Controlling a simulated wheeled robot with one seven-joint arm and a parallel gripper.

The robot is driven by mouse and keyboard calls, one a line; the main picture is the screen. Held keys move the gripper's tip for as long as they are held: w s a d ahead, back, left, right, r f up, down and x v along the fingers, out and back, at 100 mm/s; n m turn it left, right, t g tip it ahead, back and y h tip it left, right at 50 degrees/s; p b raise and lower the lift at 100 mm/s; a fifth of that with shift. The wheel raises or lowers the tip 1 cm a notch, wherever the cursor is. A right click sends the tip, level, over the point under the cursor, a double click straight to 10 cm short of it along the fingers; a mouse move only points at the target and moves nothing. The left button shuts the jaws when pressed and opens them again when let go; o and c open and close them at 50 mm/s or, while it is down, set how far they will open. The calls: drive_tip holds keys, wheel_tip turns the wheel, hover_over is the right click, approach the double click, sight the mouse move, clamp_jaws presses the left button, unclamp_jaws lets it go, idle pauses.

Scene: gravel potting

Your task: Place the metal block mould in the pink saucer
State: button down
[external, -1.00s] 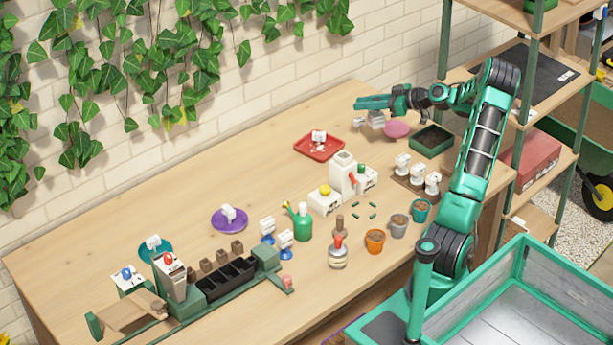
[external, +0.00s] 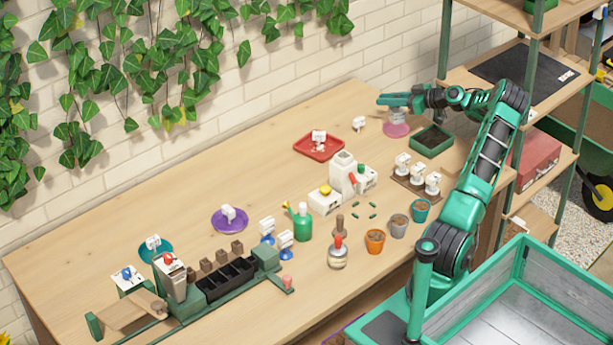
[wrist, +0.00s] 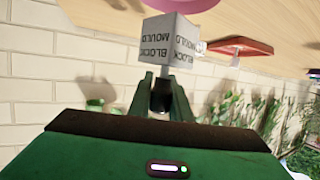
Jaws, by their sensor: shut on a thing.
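In the external view the mould (external: 397,116) is a small pale grey shape just above or at the saucer. I cannot tell whether it touches. The pink saucer also shows at the top edge of the wrist view (wrist: 182,4). The mould's metal part is mostly hidden in both views.
A white-tagged item (external: 359,124) stands on the table left of the saucer. A red tray (external: 319,148) lies farther left. A dark green planter tray (external: 431,139) stands close to the saucer's right. Pots, bottles and tagged tools fill the front.

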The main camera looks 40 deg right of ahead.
sight(399, 109)
drive_tip(key=shift+f, duration=2)
drive_tip(key=shift+f, duration=0.15)
drive_tip(key=c, duration=1.6)
unclamp_jaws()
drive_tip(key=shift+v, duration=3.85)
drive_tip(key=shift+w, duration=0.1)
